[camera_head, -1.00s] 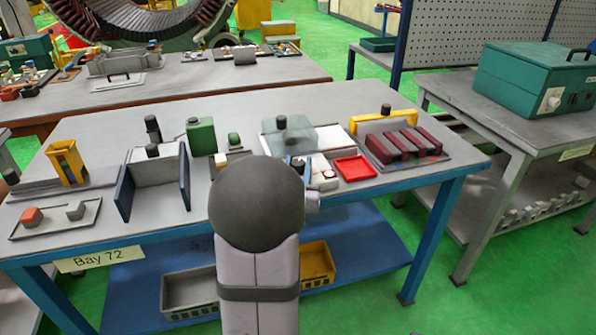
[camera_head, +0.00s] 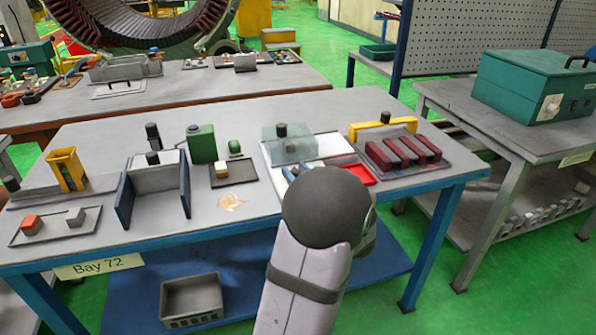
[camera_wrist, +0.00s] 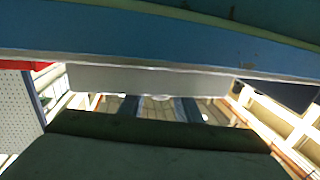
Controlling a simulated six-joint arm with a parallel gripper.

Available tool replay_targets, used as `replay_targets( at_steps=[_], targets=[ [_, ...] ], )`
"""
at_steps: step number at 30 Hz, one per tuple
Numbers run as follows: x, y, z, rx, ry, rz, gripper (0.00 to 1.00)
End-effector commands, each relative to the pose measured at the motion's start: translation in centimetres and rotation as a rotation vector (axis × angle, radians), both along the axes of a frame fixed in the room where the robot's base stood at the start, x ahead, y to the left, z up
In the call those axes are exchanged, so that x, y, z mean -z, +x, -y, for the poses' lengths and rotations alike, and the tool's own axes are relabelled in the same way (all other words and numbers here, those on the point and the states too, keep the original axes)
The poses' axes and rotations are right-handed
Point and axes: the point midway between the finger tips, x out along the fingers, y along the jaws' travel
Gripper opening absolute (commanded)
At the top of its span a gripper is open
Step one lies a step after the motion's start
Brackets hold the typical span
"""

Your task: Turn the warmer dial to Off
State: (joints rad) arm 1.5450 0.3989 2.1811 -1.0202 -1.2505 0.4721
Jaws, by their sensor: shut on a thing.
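The warmer is most likely the teal box (camera_head: 533,84) with a black handle on the right-hand table. A pale dial (camera_head: 550,106) is on its front face; its setting is too small to read. In the head view my arm hides my gripper, which is left of the warmer and well apart from it. In the wrist view, two dark grey fingers (camera_wrist: 160,108) show beyond a wide dark block. A pale grey bar (camera_wrist: 150,79) crosses past their ends. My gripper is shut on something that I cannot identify. The dial does not show clearly in the wrist view.
The grey bench (camera_head: 110,231) holds a blue-sided holder (camera_head: 157,180), a green container (camera_head: 201,145), a clear box (camera_head: 288,148) and a rack of dark red bars (camera_head: 405,150). A gap of floor separates it from the warmer's table (camera_head: 500,125).

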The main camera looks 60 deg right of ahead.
Motion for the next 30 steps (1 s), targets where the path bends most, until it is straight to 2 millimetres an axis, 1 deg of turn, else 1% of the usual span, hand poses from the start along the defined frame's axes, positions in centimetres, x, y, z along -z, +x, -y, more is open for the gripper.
replay_targets(
  at_steps=[6,19,20,21,22,30],
  targets=[
    [-0.18,-0.02,0.11,-0.046,-0.002,0.003,0.08],
    [-0.21,0.06,0.05,-0.057,-0.004,0.004,0.08],
    [-0.22,0.06,0.05,-0.057,-0.004,0.004,0.35],
    [-0.22,0.06,0.05,-0.057,-0.004,0.004,0.45],
    [-0.21,0.07,0.05,-0.057,-0.004,0.004,0.49],
    [-0.11,0.04,0.01,-0.057,-0.002,0.002,0.49]
  ],
)
